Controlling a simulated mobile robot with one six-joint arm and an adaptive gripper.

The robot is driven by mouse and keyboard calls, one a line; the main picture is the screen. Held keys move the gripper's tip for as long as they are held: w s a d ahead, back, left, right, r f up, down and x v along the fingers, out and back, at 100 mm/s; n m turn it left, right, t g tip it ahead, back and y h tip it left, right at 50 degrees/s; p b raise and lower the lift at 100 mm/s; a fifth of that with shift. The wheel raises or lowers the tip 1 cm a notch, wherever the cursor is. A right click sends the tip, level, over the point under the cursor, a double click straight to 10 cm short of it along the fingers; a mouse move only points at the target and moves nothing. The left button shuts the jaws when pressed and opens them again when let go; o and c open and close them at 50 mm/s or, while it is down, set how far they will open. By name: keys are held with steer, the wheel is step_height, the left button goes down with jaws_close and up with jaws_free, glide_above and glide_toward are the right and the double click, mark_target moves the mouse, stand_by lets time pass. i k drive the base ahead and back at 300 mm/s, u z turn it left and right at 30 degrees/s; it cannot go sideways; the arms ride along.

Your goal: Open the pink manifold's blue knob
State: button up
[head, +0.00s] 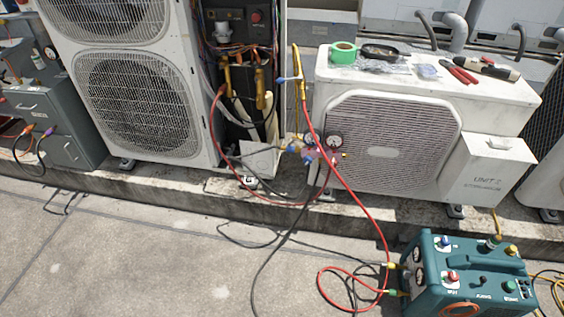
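The pink manifold (327,156) hangs in front of the gap between the tall open condenser and the low condenser. Two small round gauges (334,141) sit on top of it. A small blue knob (292,149) shows at its left end; more blue shows just under the body, too small to make out. Whether the knob is open or closed cannot be told. Red and dark hoses run from the manifold, and a yellow hose rises above it. My gripper is not in the head view.
The low condenser (385,140) carries green tape (343,53), pliers and other tools. A teal recovery machine (465,275) stands at the front right. A red hose (375,225) loops down to it. The tall condenser (140,90) is at left. Concrete floor at front left is mostly clear.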

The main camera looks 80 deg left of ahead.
mark_target(308, 160)
steer(key=k, duration=2)
steer(key=u, duration=1.7)
steer(key=i, duration=0.85)
steer(key=z, duration=0.05)
